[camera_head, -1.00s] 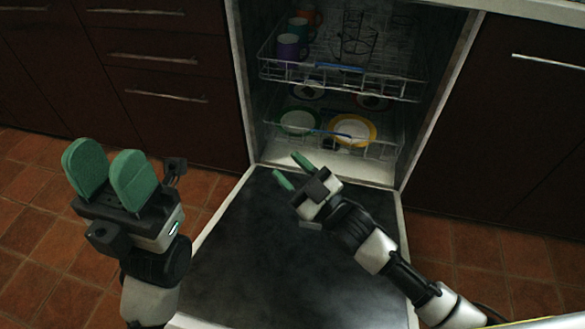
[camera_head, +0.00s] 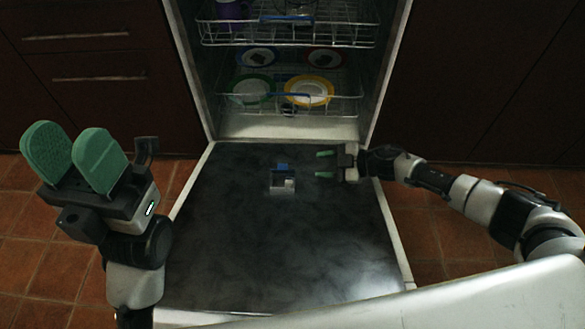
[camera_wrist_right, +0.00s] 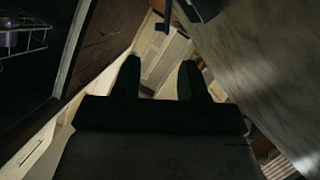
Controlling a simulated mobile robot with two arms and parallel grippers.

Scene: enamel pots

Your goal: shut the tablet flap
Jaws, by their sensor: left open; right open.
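The tablet dispenser (camera_head: 282,188) is a small pale box set in the inner face of the lowered dishwasher door. Its blue tablet flap (camera_head: 282,167) stands up at the box's far edge, open. My right gripper (camera_head: 326,164) is open and empty just right of the flap, fingers pointing left toward it, with a gap between. In the right wrist view, the open fingers (camera_wrist_right: 158,78) are dark, and a blue strip (camera_wrist_right: 167,16), probably the flap, shows beyond them. My left gripper (camera_head: 74,153) is open and empty, left of the door, fingers up.
The dishwasher door (camera_head: 235,255) lies open and is otherwise bare. The lower rack (camera_head: 240,105) holds several plates and is pushed in. The upper rack (camera_head: 225,38) holds a purple cup (camera_head: 231,10). Dark cabinets (camera_head: 95,100) stand either side, above a tiled floor (camera_head: 30,235).

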